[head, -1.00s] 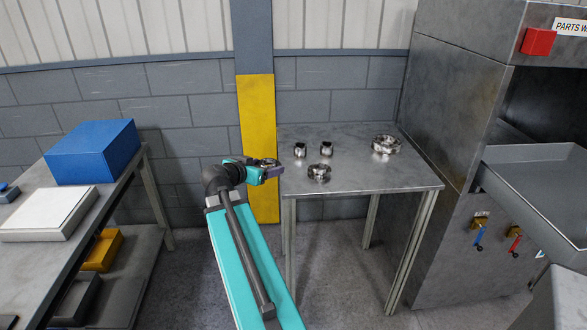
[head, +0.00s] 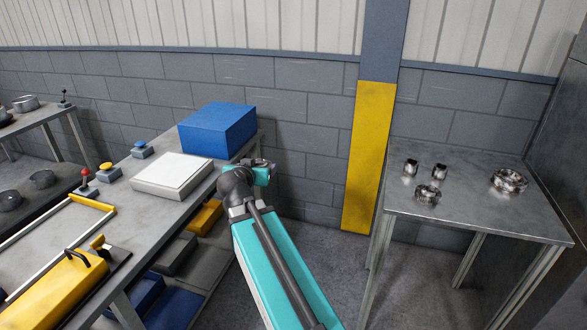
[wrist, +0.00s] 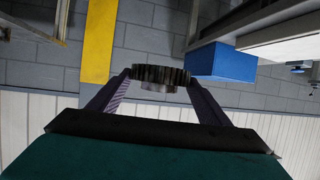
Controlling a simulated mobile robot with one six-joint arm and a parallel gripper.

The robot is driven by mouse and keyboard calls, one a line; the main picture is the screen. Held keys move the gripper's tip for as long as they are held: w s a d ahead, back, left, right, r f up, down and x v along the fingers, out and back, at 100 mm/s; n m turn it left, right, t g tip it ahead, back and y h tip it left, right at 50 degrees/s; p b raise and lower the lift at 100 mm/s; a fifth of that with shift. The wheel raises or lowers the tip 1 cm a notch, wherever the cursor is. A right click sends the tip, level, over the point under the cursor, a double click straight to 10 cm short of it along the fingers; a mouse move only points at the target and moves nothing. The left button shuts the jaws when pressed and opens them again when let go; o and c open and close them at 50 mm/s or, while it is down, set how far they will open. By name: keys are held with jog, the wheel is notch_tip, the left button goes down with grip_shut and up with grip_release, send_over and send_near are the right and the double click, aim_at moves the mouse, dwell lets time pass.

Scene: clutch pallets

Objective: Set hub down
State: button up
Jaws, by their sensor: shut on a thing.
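My gripper (wrist: 160,92) is shut on the hub (wrist: 160,75), a dark metal toothed ring, which sits between the two fingertips in the wrist view. In the head view the hub (head: 259,163) shows small at the end of my teal arm, in front of the blue box and the wall. It is held in the air, near the right edge of the left workbench; its exact height above the bench cannot be told. My arm hides part of the gripper in the head view.
The left workbench (head: 120,215) carries a blue box (head: 217,130), a white flat block (head: 172,175), push buttons and a yellow fixture (head: 62,284). The metal table (head: 480,217) at right holds several shiny parts. A yellow post panel (head: 369,157) stands between.

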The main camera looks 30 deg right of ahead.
jog(key=w+a+r+n+t+y, duration=0.1)
jog(key=w+a+r+n+y, duration=0.1)
jog(key=a, duration=0.5)
jog(key=w+a+r+n+t+y, duration=0.1)
jog(key=w+a+r+n+y, duration=0.1)
jog(key=a, duration=0.4)
jog(key=w+a+r+n+t+y, duration=0.1)
jog(key=w+a+r+n+y, duration=0.1)
jog(key=a+n+y, duration=0.2)
jog(key=shift+a+y, duration=0.4)
jog(key=shift+a, duration=1.45)
jog(key=shift+s+a, duration=0.1)
jog(key=shift+s, duration=0.1)
